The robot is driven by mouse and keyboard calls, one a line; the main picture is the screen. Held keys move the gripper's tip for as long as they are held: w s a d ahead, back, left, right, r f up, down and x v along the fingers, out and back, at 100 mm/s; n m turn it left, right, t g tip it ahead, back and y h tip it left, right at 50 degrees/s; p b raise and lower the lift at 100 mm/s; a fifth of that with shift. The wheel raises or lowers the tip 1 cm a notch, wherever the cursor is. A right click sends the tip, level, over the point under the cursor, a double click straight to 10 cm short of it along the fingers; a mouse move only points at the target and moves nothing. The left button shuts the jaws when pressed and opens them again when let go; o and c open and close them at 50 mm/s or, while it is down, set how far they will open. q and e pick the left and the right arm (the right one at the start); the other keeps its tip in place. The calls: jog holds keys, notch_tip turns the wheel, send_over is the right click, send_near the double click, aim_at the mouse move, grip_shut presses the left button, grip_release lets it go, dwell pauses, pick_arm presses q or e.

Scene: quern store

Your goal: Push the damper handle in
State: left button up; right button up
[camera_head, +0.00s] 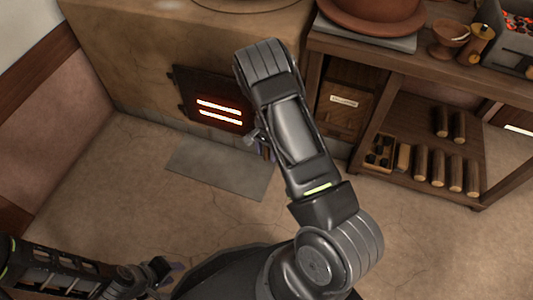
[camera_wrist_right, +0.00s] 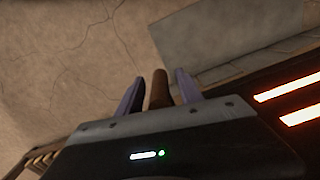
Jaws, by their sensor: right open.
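The damper handle appears to be the brown rounded rod (camera_wrist_right: 159,90) in the right wrist view. It stands between the two purple fingers of my right gripper (camera_wrist_right: 157,84), with a gap to each finger. In the head view my right gripper (camera_head: 264,150) is mostly hidden under my right arm, beside the stove front, and I cannot make out the handle there. The stove (camera_head: 150,60) has a dark door (camera_head: 190,92) with two glowing slots. My left gripper (camera_head: 160,272) is low at the left, away from the stove; its jaw opening is unclear.
A grey slab (camera_head: 220,168) lies on the floor before the stove. The floor at left is clear.

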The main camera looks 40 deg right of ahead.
grip_shut()
dwell(0.5)
dwell(1.0)
